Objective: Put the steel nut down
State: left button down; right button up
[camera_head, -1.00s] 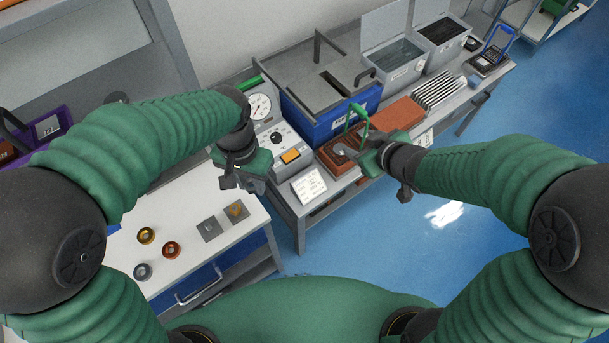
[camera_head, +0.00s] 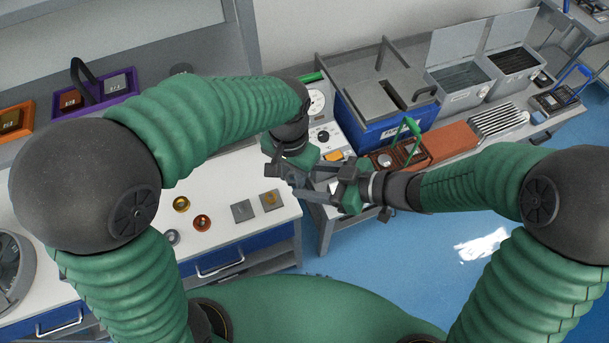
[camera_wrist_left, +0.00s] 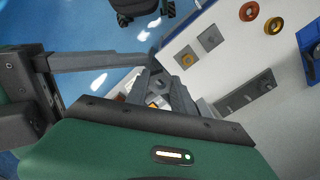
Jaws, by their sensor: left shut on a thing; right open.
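My left gripper (camera_head: 291,178) is shut, its jaws close beside my right gripper above the gap between the white table and the tester bench. It also shows in the left wrist view (camera_wrist_left: 164,85). What it holds, taken to be the steel nut, is mostly hidden by fingers and cannot be made out clearly. My right gripper (camera_head: 322,186) is open, its fingers pointing at the left gripper and very near or touching it. On the white table (camera_head: 225,184) lie a grey ring (camera_head: 172,237), a yellow ring (camera_head: 181,204) and an orange ring (camera_head: 201,222).
Two grey square plates (camera_head: 242,211) lie near the table's right end. A dial tester (camera_head: 317,103), a blue tank (camera_head: 388,133), a brown box with green handle (camera_head: 412,153) and metal bins (camera_head: 462,88) fill the bench. A purple tray (camera_head: 92,97) stands back left.

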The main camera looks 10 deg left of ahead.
jog(key=shift+x, duration=1.3)
jog(key=shift+d, duration=0.1)
jog(key=c, duration=0.4)
pick_arm(q)
jog(key=shift+s, duration=0.1)
pick_arm(e)
jog(key=shift+w, duration=0.1)
grip_shut()
pick_arm(q)
jog(key=c, duration=1)
grip_release()
jog(key=shift+s, duration=0.1)
pick_arm(e)
jog(key=shift+w+r, duration=0.1)
pick_arm(q)
jog(key=shift+d, duration=0.1)
